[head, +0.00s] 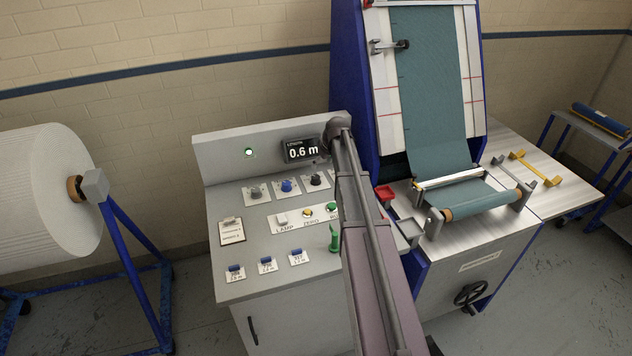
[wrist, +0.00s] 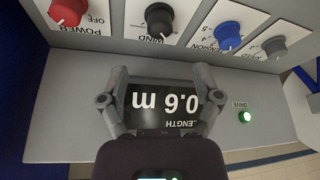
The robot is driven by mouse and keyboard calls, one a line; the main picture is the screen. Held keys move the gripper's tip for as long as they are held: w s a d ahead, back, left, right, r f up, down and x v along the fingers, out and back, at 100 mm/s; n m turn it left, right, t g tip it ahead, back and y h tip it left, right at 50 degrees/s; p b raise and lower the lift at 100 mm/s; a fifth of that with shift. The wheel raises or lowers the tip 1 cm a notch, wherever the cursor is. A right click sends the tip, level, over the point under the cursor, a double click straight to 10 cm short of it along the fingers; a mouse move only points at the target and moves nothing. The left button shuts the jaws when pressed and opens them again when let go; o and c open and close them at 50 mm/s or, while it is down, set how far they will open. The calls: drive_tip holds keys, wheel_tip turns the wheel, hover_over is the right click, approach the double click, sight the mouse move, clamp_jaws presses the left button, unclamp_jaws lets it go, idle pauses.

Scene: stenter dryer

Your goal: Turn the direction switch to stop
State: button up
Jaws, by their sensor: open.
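No switch with a readable direction label shows. A black knob labelled WIND (wrist: 159,17) is on the console, and I cannot tell if it is the direction switch; its setting is unreadable. In the head view this black knob (head: 316,179) is just left of my arm. My gripper (wrist: 159,76) is open, its two fingers spread on either side of the length display (wrist: 150,108), apart from the knob and with nothing between them. In the head view the gripper is mostly hidden by my arm.
A blue tension knob (wrist: 228,33), a grey knob (wrist: 274,45) and a red power knob (wrist: 68,11) flank the black one. The display (head: 301,150) reads 0.6 m. A green drive lamp (wrist: 245,116) is lit. Push buttons (head: 307,212) sit below the knobs.

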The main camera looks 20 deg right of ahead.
sight(316, 176)
drive_tip(key=shift+b+x, duration=3.95)
drive_tip(key=shift+x, duration=0.65)
clamp_jaws()
